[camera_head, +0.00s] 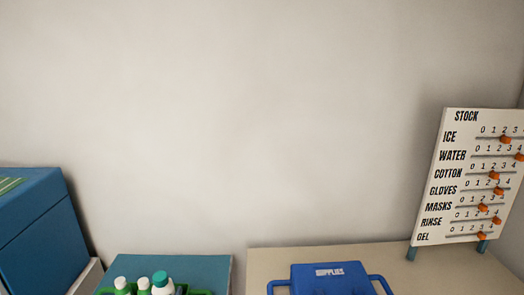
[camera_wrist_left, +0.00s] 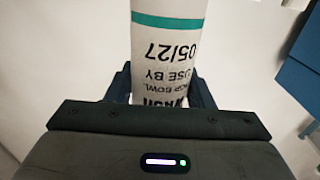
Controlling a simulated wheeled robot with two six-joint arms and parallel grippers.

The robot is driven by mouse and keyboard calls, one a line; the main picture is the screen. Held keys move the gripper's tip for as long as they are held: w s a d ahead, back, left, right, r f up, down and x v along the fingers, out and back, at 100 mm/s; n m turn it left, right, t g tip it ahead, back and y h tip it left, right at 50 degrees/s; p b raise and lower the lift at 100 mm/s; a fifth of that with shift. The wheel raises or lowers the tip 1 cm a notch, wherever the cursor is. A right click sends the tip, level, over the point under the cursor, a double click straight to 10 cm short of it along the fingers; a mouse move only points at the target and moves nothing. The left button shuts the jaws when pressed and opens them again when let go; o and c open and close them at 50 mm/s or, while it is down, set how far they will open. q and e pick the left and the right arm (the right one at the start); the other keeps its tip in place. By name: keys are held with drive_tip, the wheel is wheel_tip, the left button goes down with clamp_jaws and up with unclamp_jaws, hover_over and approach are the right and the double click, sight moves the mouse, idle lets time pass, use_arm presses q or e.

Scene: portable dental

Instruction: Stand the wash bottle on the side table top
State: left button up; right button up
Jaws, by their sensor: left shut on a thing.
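The wash bottle (camera_wrist_left: 168,50) is a white cylinder with a teal band and black print, including "USE BY 05/27", which reads upside down in the left wrist view. My left gripper (camera_wrist_left: 160,88) is shut on it, with a dark finger on each side. The bottle's far end runs out of the top of that view, and its near end is hidden behind the gripper body. Neither gripper shows in the head view. A teal top (camera_head: 205,268) shows at the bottom of the head view; I cannot tell if it is the side table top.
A green caddy (camera_head: 200,292) with several white bottles is on the teal top. A blue supplies box (camera_head: 332,282) is on the beige counter (camera_head: 420,268), with a stock board (camera_head: 465,180) at its right. A large blue box (camera_head: 40,230) stands at left.

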use_arm(q)
drive_tip(key=s+d, duration=0.4)
drive_tip(key=s, duration=0.9)
drive_tip(key=shift+f+b, duration=0.2)
drive_tip(key=shift+b, duration=0.25)
drive_tip(key=shift+a, duration=0.1)
